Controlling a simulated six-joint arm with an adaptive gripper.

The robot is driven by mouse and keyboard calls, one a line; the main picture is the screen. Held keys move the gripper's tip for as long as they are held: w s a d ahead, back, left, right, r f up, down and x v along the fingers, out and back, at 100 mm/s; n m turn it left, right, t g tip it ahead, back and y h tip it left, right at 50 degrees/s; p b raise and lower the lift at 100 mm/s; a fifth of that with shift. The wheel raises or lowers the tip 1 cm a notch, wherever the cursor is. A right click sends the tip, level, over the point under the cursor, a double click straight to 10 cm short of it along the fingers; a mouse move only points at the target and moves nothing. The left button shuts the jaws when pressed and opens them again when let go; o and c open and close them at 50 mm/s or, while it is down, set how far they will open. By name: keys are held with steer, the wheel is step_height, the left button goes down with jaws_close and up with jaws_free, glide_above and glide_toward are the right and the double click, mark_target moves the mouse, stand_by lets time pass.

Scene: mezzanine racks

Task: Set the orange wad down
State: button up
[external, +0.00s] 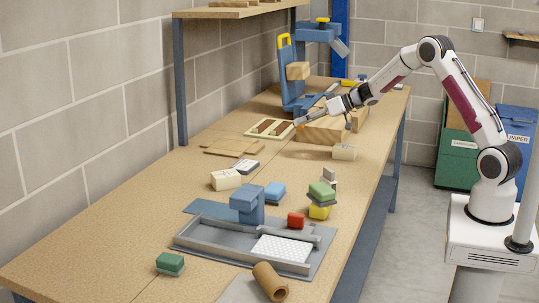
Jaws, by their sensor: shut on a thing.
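My gripper (312,115) reaches in from the right over the far part of the workbench (215,240), its fingers pointing left and down. From this view I cannot tell whether the held thing touches a surface.
Wooden blocks (322,133) lie just under and right of my gripper. A blue stand (288,85) with a yellow top rises behind it. A grey fixture (205,245), coloured blocks and a brown roll (269,281) occupy the near bench. The bench's near left is clear.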

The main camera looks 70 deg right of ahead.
steer(key=shift+a+r, duration=0.1)
steer(key=shift+a, duration=0.45)
glide_above(302, 156)
steer(key=shift+w+a+f, duration=0.1)
steer(key=shift+f, duration=3.05)
steer(key=shift+f, duration=1.85)
steer(key=shift+f, duration=0.15)
steer(key=o, duration=1)
